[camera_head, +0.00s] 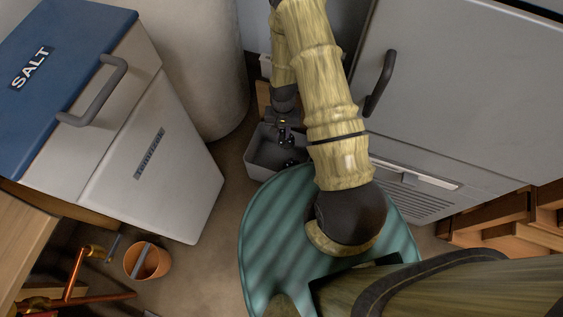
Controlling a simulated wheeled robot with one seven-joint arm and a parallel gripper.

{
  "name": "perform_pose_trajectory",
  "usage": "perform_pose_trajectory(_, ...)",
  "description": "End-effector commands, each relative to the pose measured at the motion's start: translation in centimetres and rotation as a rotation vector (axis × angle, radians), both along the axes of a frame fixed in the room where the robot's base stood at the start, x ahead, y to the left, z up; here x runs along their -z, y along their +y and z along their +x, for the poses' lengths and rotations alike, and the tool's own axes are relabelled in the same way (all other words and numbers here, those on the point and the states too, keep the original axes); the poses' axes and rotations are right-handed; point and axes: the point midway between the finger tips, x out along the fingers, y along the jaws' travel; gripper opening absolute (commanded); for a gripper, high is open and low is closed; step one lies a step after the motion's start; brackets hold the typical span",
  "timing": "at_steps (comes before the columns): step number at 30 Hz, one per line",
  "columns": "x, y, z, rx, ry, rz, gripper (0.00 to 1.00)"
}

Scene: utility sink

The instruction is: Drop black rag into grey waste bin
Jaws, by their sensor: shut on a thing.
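The grey waste bin (262,174) stands on the floor in the upper middle of the head view, open at the top. My gripper (285,139) points down over the bin's opening, coming in from the far side. It is shut on the black rag (290,162), a small dark shape at and below the fingertips. The rag appears within the bin's outline. I cannot tell whether it touches the bin's inside. My forearm hides the bin's right side.
A white salt box with a blue lid (70,55) stands at left, beside a pale rounded tank (195,70). A grey cabinet (470,90) is at right. A copper-coloured bucket (150,263) and pipes (80,285) are at lower left. Open floor (215,262) lies between.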

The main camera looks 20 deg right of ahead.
Motion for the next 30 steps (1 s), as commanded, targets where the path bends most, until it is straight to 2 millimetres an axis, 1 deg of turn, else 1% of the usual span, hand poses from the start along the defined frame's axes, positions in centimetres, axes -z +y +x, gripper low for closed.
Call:
perform_pose_trajectory(1, 1.3, 0.0, 0.0, 0.0, 0.0, 0.0, 0.0)
perform_pose_trajectory(2, 1.8, 0.0, 0.0, 0.0, 0.0, 0.0, 0.0)
perform_pose_trajectory(6, 3.2, -0.1, 0.0, 0.002, 0.0, 0.0, 0.0)
perform_pose_trajectory(20, 3.3, -0.2, 0.0, 0.005, 0.0, -0.001, 0.0)
perform_pose_trajectory(26, 4.7, -0.2, 0.0, 0.004, 0.0, 0.0, 0.0)
perform_pose_trajectory(30, 6.3, -0.2, 0.0, 0.005, 0.0, 0.0, 0.0)
